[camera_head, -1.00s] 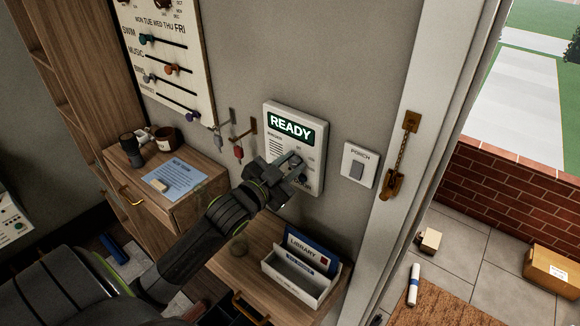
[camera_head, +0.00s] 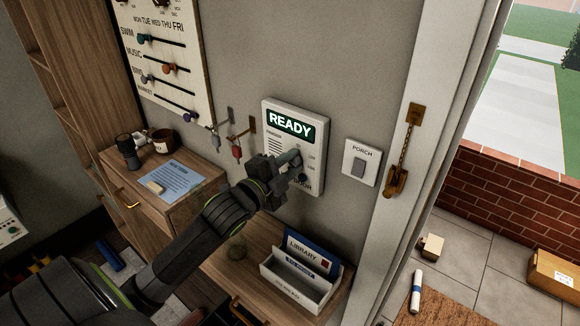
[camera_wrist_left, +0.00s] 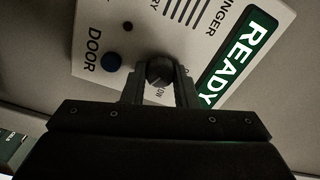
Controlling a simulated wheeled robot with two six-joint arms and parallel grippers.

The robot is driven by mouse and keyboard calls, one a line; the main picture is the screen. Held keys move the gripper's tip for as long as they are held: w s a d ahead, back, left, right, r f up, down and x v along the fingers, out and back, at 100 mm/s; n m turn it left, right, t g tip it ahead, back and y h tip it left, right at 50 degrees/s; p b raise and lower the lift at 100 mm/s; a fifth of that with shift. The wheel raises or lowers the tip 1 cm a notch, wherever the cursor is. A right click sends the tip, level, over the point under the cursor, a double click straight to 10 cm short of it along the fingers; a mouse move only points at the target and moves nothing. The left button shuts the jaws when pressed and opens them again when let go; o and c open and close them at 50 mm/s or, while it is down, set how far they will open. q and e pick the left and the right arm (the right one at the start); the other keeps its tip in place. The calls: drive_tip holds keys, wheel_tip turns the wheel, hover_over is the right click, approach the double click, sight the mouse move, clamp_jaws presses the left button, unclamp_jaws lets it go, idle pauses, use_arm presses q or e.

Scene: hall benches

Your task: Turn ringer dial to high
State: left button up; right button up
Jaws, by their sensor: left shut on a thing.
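The wall unit (camera_head: 313,127) is a pale panel with a lit green READY display, small print and a dial on its lower part. In the left wrist view the dark round ringer dial (camera_wrist_left: 160,69) sits between the two fingers of my left gripper (camera_wrist_left: 160,85), which is shut on it. In the head view my left gripper (camera_head: 292,170) is at the lower part of the panel and covers much of the dial. Its pointer setting cannot be read clearly. My right gripper is not in view.
A porch switch (camera_head: 359,166) and a door chain (camera_head: 403,150) are to the right of the panel. Keys (camera_head: 237,150) hang on hooks to its left. A letter holder (camera_head: 300,278) stands on the wooden shelf below.

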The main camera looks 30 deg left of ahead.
use_arm(q)
drive_tip(key=shift+m, duration=0.3)
idle(0.4)
drive_tip(key=o, duration=1)
drive_tip(key=shift+s+a+p, duration=0.2)
drive_tip(key=shift+s+p, duration=0.05)
drive_tip(key=shift+s, duration=2.65)
drive_tip(key=shift+s+a+p, duration=0.25)
drive_tip(key=shift+s, duration=2.65)
drive_tip(key=shift+s+a+p, duration=0.2)
drive_tip(key=shift+s+p, duration=0.05)
drive_tip(key=shift+s, duration=2.65)
